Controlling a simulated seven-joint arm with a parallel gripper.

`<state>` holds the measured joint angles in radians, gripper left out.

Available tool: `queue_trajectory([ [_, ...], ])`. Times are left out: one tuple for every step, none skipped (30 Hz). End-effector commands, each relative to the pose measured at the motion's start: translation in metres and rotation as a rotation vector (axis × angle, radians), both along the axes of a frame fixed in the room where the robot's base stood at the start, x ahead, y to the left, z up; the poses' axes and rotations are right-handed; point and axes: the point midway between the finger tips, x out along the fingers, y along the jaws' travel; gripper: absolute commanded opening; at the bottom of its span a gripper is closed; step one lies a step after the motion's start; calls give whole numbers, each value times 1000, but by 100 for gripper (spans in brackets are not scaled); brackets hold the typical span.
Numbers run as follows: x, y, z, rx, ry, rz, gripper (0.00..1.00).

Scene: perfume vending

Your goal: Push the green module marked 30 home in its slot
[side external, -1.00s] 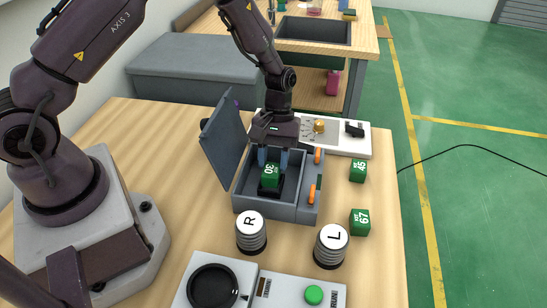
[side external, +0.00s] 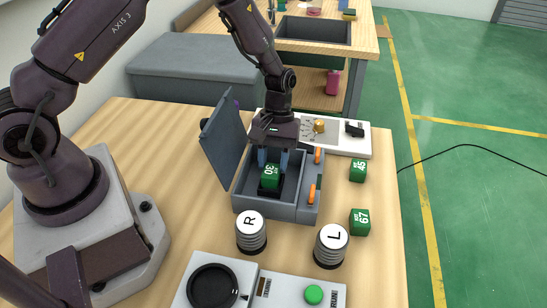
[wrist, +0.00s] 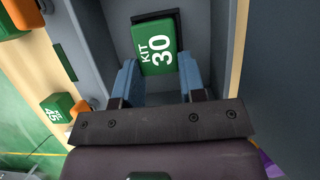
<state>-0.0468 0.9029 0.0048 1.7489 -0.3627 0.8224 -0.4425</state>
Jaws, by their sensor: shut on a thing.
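The green module marked 30 (side external: 270,175) is inside the grey open box (side external: 277,212), at a black slot (wrist: 178,18) on the box floor. The wrist view shows its face reading KIT 30 (wrist: 158,48). My gripper (side external: 272,160) reaches down into the box from above. In the wrist view its two blue fingers (wrist: 157,80) stand on either side of the module's near end, shut on it. How deep the module sits in the slot I cannot tell.
The box lid (side external: 225,142) stands open at the left. Orange latches (side external: 313,192) are on the right wall. Green modules 45 (side external: 358,170) and 67 (side external: 360,222) stand on the table at the right. Cylinders R (side external: 251,232) and L (side external: 331,245) stand in front.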

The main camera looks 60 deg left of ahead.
Motion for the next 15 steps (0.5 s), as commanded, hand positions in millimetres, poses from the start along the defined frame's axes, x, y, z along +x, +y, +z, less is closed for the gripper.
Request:
queue_trajectory([
  [0, 0, -1, 0, 0, 0, 14],
  [0, 0, -1, 0, 0, 0, 14],
  [0, 0, -2, 0, 0, 0, 14],
  [0, 0, -2, 0, 0, 0, 14],
  [0, 0, -2, 0, 0, 0, 14],
  [0, 0, -3, 0, 0, 0, 14],
  [0, 0, -3, -1, -1, 0, 14],
  [0, 0, -4, -1, -1, 0, 14],
  [0, 0, -4, -1, -1, 0, 14],
  [0, 0, -4, -1, -1, 0, 14],
  [0, 0, -5, -1, -1, 0, 14],
  [0, 0, -5, -1, -1, 0, 14],
  [0, 0, -5, -1, -1, 0, 14],
  [0, 0, -6, -1, -1, 0, 14],
  [0, 0, -6, -1, -1, 0, 14],
])
